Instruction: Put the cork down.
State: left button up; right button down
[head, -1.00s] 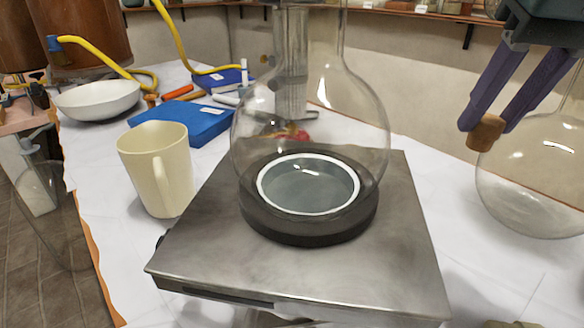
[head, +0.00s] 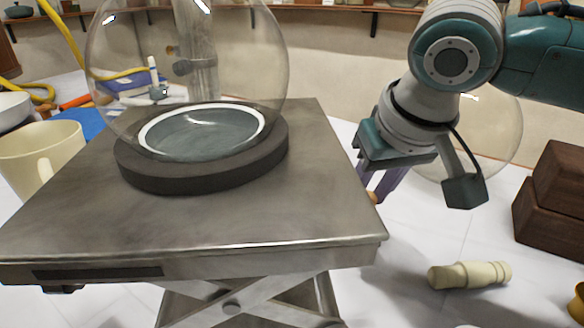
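The cork (head: 374,198) is a small brown plug, mostly hidden behind the right edge of the metal stand. My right gripper (head: 378,190) has purple fingers and points down just beyond that edge. Its fingertips are at the cork and appear closed on it, though the stand partly covers them. I cannot tell whether the cork touches the table. A clear round flask (head: 262,60) sits in a dark ring on the metal stand (head: 250,215). My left gripper is not in view.
A second clear flask (head: 505,125) stands behind my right arm. Dark wooden boxes (head: 550,205) are at the right, and a pale turned wooden piece (head: 468,275) lies in front of them. A cream mug (head: 40,150) is at the left. White table is clear around (head: 430,230).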

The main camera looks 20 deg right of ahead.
notch_tip(320, 180, down, 3)
jog(key=shift+b, duration=0.35)
jog(key=c, duration=0.5)
grip_release()
